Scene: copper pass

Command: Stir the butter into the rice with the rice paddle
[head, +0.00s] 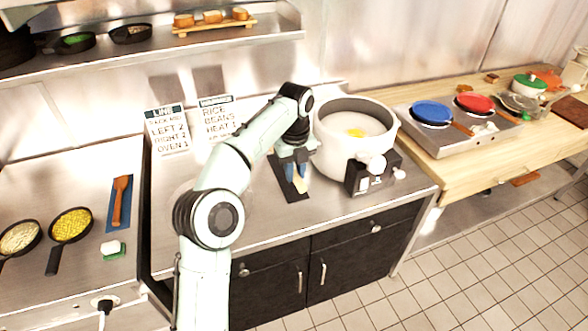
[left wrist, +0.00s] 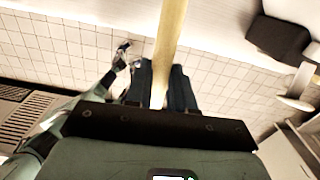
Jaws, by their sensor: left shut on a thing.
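The large white rice pot (head: 330,150) stands on the steel counter, open at the top. White rice shows inside with a yellow piece of butter (head: 356,132) on it. My left gripper (head: 297,170) is just left of the pot, outside it, pointing down. It is shut on the wooden rice paddle (head: 299,184). The paddle's pale shaft (left wrist: 170,35) runs up from between the fingers (left wrist: 160,92) in the left wrist view. My right arm (left wrist: 122,58) seems to show at the left there; its jaws are too small to judge.
A dark mat (head: 283,166) lies under my left gripper. Two sign cards (head: 166,130) stand behind. Pans (head: 70,225) and an orange spatula (head: 121,190) are at the left. Burners with blue (head: 432,112) and red pans are at the right.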

